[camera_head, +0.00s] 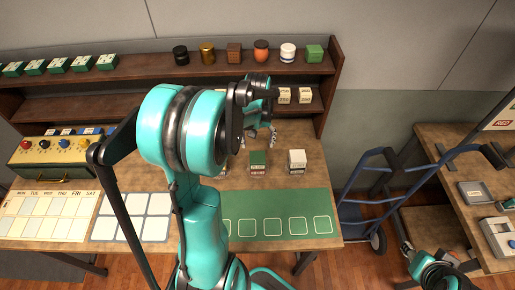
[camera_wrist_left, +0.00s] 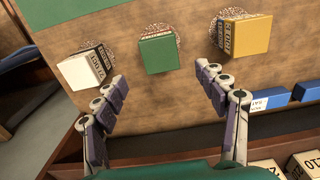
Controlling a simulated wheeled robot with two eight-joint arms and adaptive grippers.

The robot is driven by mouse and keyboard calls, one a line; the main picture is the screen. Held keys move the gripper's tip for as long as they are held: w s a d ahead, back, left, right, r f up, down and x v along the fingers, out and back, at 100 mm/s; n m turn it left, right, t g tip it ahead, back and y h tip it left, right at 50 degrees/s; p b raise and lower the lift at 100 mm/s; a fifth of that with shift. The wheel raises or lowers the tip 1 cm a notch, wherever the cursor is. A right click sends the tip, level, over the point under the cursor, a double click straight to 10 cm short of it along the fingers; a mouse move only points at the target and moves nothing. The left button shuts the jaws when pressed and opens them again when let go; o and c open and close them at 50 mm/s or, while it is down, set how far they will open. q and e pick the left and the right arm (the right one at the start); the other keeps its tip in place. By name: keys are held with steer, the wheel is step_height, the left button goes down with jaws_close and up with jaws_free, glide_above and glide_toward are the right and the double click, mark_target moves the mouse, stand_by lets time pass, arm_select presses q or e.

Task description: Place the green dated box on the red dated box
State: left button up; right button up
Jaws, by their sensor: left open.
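A green box (camera_head: 258,157) with printed markings on its side stands on the wooden table; in the left wrist view its green top (camera_wrist_left: 158,54) shows between two other boxes. A white box (camera_head: 297,156) stands to its right. A yellow box (camera_wrist_left: 250,37) shows in the left wrist view; in the head view my arm mostly hides that spot. I cannot make out a red dated box. My left gripper (camera_wrist_left: 165,92) is open and empty, its fingers spread toward the green box but apart from it. My right gripper (camera_head: 408,248) is low at the right, its opening unclear.
Shelves (camera_head: 150,72) at the back hold jars, blocks and cream dated boxes (camera_head: 305,95). A green mat (camera_head: 280,203) with outlined squares lies at the front of the table. A calendar board (camera_head: 45,214) lies left. A blue hand truck (camera_head: 365,205) stands between the tables.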

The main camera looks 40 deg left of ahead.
arm_select(q)
steer(key=s+d+r+m+t, duration=0.3)
steer(key=s+d+r+m, duration=0.1)
steer(key=d, duration=0.5)
steer(key=s+d+r+m+t, duration=0.4)
steer(key=s+d+r, duration=0.1)
steer(key=d, duration=0.5)
steer(key=shift+d+r, duration=0.3)
steer(key=shift+r, duration=0.15)
steer(key=shift+f, duration=0.1)
